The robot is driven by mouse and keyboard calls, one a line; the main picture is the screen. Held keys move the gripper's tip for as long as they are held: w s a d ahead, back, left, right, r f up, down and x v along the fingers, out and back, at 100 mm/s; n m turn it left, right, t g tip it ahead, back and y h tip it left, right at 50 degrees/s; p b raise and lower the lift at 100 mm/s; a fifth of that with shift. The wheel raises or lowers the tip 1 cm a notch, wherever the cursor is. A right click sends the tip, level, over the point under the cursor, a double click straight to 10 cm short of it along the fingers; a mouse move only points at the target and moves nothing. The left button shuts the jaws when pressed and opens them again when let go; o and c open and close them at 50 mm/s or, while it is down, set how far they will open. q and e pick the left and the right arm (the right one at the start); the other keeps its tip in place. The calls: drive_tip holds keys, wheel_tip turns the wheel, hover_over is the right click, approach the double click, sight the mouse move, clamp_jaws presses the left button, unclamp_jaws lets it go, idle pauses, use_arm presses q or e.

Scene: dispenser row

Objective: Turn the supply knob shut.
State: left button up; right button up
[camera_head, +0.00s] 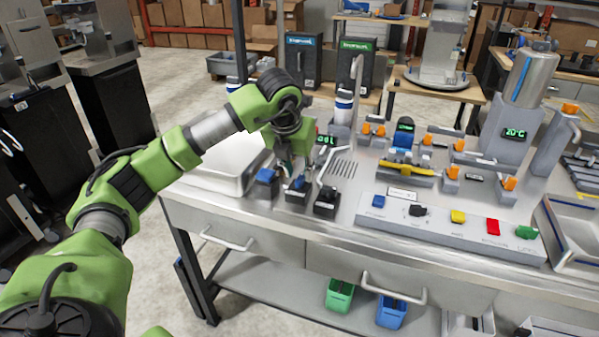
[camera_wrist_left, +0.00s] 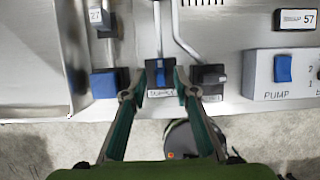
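A row of three small black valve blocks stands at the front left of the steel bench. The middle one, whose blurred label seems to read supply, has a blue knob (camera_head: 297,184); the knob (camera_wrist_left: 160,74) points along its pipe in the left wrist view. My left gripper (camera_head: 292,172) is over this block. In the left wrist view, its two fingers (camera_wrist_left: 159,86) are spread, one on each side of the block, with the knob between and ahead of them. I cannot tell whether they touch it. My right gripper is not in view.
A blue-handled valve (camera_wrist_left: 104,83) stands close on the left and a black-handled valve (camera_wrist_left: 209,77) close on the right. Thin pipes run back from the blocks. A steel tray (camera_head: 217,181) lies left; a switch panel (camera_head: 450,222) with coloured switches is right.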

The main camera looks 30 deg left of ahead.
use_arm(q)
drive_tip(key=shift+x, duration=1.05)
drive_tip(key=shift+r, duration=0.1)
clamp_jaws()
